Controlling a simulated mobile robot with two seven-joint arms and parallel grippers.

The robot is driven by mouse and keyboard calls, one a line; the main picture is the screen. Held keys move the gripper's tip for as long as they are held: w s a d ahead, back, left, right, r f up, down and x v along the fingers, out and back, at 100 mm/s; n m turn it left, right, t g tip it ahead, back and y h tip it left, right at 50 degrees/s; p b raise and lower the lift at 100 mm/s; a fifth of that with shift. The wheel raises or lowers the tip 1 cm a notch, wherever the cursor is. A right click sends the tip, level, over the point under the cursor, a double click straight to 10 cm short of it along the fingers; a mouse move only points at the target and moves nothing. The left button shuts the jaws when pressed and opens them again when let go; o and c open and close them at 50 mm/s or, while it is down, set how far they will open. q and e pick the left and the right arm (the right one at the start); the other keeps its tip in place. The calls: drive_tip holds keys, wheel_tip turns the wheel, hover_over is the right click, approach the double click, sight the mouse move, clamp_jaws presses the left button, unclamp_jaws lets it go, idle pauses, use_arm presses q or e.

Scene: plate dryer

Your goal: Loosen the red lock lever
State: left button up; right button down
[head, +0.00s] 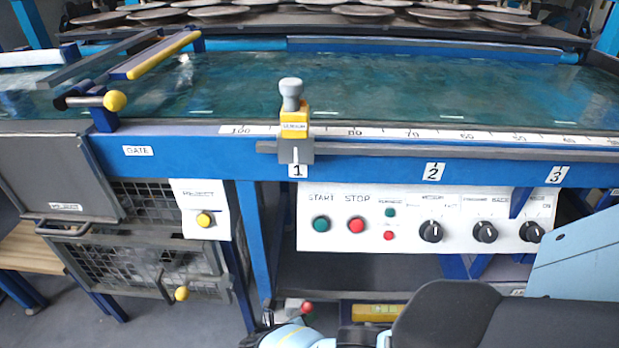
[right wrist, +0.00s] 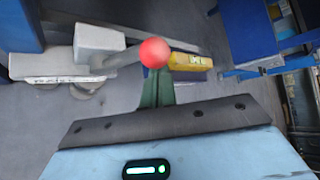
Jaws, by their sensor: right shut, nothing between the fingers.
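The red lock lever shows as a round red knob (right wrist: 154,52) on a short grey arm in the right wrist view. The arm runs left to a grey block (right wrist: 98,40). In the head view the red knob (head: 307,307) is low in the middle, under the machine's frame. My right gripper (right wrist: 157,85) is shut and empty. Its green fingers point at the knob, and their tips appear just below it in the wrist view. I cannot tell whether they touch it. My left gripper is not in view.
A yellow label plate (right wrist: 190,62) sits right beside the knob. Blue frame legs (head: 258,240) stand close by. Above are the white control panel (head: 400,215) and the water bath (head: 400,90). Wire-mesh drawers (head: 145,262) are at the left, with open floor in front.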

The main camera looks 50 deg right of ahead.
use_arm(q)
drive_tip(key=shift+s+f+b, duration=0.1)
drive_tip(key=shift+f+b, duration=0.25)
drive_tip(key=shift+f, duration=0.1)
use_arm(e)
drive_tip(key=shift+w+a+r, duration=0.25)
drive_tip(key=shift+w+a, duration=0.2)
drive_tip(key=shift+w, duration=0.05)
idle(0.3)
drive_tip(key=shift+s, duration=0.1)
idle(0.3)
